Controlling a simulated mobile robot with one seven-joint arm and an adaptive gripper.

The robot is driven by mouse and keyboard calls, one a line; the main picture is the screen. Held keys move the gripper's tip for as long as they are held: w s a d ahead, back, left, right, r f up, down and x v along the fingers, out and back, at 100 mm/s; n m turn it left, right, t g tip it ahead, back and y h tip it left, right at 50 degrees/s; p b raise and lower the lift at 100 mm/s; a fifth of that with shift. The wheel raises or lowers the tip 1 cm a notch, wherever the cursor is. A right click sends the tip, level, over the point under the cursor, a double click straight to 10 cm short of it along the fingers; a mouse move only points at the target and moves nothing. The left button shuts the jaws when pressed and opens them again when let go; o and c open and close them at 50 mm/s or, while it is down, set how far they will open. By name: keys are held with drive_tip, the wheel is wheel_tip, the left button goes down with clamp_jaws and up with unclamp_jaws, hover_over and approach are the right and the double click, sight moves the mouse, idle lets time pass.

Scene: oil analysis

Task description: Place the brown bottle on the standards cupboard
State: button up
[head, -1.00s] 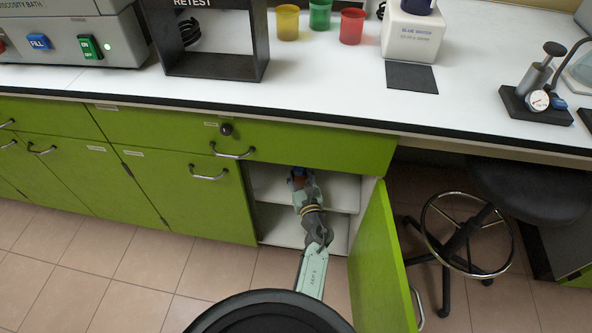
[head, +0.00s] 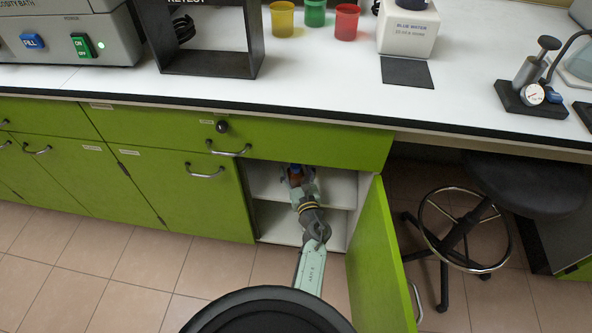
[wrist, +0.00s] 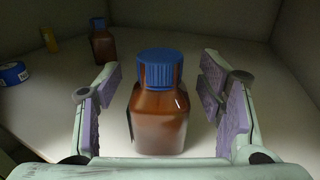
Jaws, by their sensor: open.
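A brown bottle with a blue ribbed cap (wrist: 159,112) stands upright between the jaws of my gripper (wrist: 160,98) in the wrist view. The jaws are open, with a visible gap on each side of the bottle. In the head view my gripper (head: 299,182) is inside the open green cupboard (head: 268,222), at the upper shelf, and mostly hides the bottle. A second brown bottle with a blue cap (wrist: 102,45) stands farther back on the left. I cannot read any label naming the standards cupboard.
A blue roll (wrist: 13,73) and a small yellow object (wrist: 49,40) sit at the left on the shelf. The cupboard door (head: 376,255) hangs open right of my arm. A black stool (head: 525,185) is farther right. The white counter (head: 320,90) is above.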

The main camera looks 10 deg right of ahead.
drive_tip(key=shift+s+r, duration=0.1)
drive_tip(key=shift+r, duration=0.15)
drive_tip(key=s+b, duration=0.1)
drive_tip(key=s, duration=1.1)
drive_tip(key=shift+w, duration=0.1)
